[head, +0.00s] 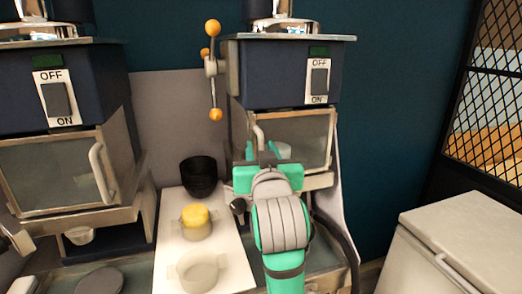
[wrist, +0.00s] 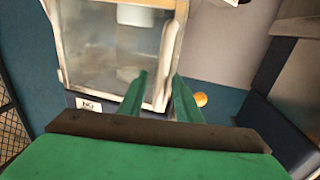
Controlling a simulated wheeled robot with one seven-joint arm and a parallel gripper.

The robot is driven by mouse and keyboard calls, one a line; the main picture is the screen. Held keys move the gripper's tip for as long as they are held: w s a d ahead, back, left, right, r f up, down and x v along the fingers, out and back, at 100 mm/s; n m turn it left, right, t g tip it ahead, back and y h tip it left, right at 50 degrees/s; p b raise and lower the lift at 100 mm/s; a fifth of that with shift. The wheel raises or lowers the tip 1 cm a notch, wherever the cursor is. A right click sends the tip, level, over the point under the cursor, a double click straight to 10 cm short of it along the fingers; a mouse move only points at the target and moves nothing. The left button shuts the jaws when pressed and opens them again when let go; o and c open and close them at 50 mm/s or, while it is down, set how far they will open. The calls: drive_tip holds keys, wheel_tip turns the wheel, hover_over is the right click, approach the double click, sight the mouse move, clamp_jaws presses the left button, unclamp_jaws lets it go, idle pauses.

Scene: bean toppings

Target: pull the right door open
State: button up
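The right door (head: 305,132) is a glass panel in a pale frame on the right machine, and it looks closed. Its pale upright handle (head: 258,136) is at the door's left edge. My green gripper (head: 262,152) is in front of the handle and hides its lower part. In the wrist view, the door (wrist: 105,60) fills the upper left and the handle (wrist: 171,50) runs down between the tips of my gripper (wrist: 160,76). The fingers are apart, with a gap around the handle. Whether either finger touches it cannot be told.
The left machine (head: 90,85) has its own closed door (head: 52,170). Black stacked bowls (head: 198,176), a yellow-filled cup (head: 196,220) and a clear cup (head: 198,270) stand on a white board (head: 225,262) left of my arm. A pale chest (head: 465,235) stands at right.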

drive_tip(key=shift+c, duration=0.3)
clamp_jaws()
drive_tip(key=shift+s+d+y, duration=0.15)
drive_tip(key=shift+d+y, duration=0.1)
drive_tip(key=shift+y, duration=0.05)
